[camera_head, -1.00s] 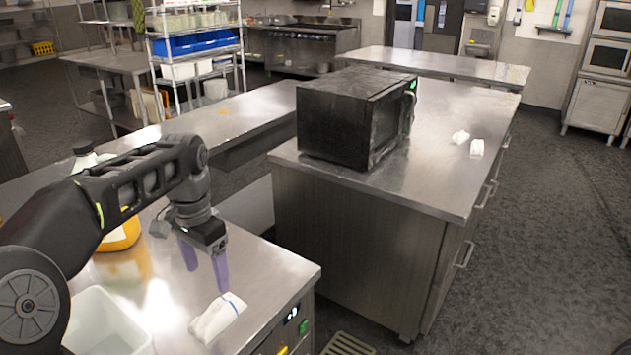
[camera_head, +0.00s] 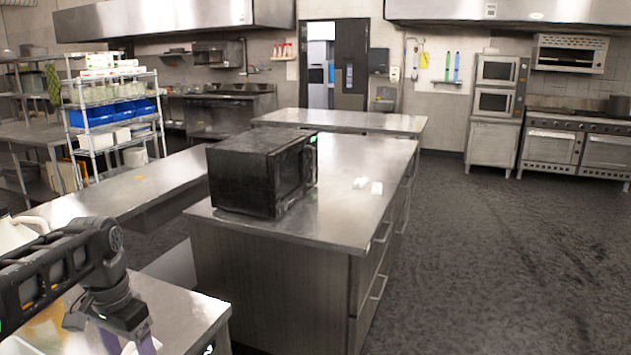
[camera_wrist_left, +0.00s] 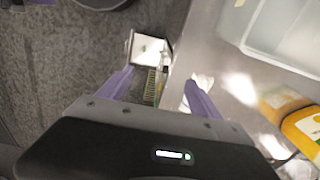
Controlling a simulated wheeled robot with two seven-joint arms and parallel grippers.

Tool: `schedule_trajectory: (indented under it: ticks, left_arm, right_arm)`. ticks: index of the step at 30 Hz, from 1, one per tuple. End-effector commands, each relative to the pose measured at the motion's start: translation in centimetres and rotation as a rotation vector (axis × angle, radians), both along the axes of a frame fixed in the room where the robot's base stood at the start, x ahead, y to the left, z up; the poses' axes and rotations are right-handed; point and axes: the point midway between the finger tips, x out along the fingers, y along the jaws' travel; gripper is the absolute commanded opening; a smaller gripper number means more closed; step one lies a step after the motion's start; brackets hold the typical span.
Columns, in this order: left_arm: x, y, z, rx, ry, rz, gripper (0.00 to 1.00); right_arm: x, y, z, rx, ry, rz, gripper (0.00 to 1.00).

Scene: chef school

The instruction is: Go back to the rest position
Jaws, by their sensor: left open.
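My left gripper (camera_head: 127,345) hangs at the lower left of the head view, its purple fingers cut off by the bottom edge. In the left wrist view my left gripper (camera_wrist_left: 158,85) is open, its two fingers well apart with nothing held between them. A small white packet (camera_wrist_left: 203,80) lies on the steel counter by the right-hand finger in that view. It is apart from any grip. My right gripper is in neither view.
A black microwave (camera_head: 262,176) stands on the steel island (camera_head: 335,225). Small white items (camera_head: 368,185) lie on the island. In the wrist view a white bin (camera_wrist_left: 262,48) and a yellow container (camera_wrist_left: 302,130) stand on the counter. Open floor (camera_head: 490,250) lies at right.

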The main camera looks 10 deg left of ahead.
Motion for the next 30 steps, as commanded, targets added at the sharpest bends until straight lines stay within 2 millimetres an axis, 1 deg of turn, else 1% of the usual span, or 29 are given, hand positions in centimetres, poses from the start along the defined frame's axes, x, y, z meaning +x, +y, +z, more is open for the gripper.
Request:
schedule_trajectory:
  ticks: [5, 10, 14, 16, 17, 20, 21, 23, 24, 26, 27, 29, 30]
  left_arm:
    - [2.5, 0.0, -0.1, -0.001, -0.104, 0.037, 0.74]
    - [5.0, -0.8, -0.9, -0.020, -0.211, 0.075, 0.74]
    - [7.4, -2.3, -3.1, -0.055, -0.295, 0.109, 0.74]
    - [8.7, -3.5, -5.1, -0.085, -0.334, 0.130, 0.74]
    - [9.3, -4.3, -6.2, -0.102, -0.349, 0.140, 0.74]
    - [10.6, -7.5, -11.0, -0.169, -0.391, 0.184, 0.74]
    - [10.8, -9.1, -13.3, -0.202, -0.403, 0.208, 0.74]
    - [10.6, -11.9, -17.4, -0.253, -0.410, 0.249, 0.74]
    - [9.9, -13.8, -20.1, -0.284, -0.407, 0.279, 0.74]
    - [8.4, -16.6, -24.0, -0.326, -0.395, 0.324, 0.74]
    - [6.9, -18.3, -26.4, -0.348, -0.379, 0.352, 0.74]
    - [4.2, -20.7, -29.8, -0.372, -0.347, 0.392, 0.74]
    - [2.0, -22.2, -31.9, -0.384, -0.319, 0.415, 0.74]
  right_arm:
    - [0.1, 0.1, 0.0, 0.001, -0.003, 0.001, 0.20]
    - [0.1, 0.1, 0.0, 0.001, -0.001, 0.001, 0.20]
    - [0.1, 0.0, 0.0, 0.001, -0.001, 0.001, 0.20]
    - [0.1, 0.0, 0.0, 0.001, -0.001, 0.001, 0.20]
    - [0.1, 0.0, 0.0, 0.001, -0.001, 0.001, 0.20]
    - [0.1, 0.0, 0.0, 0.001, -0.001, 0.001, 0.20]
    - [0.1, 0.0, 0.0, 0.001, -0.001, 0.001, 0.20]
    - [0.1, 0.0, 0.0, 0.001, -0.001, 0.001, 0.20]
    - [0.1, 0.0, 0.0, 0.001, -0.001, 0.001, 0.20]
    - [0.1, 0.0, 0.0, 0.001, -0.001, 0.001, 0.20]
    - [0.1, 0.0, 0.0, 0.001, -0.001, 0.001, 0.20]
    - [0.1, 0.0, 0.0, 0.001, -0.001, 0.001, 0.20]
    - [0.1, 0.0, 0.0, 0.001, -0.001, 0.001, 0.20]
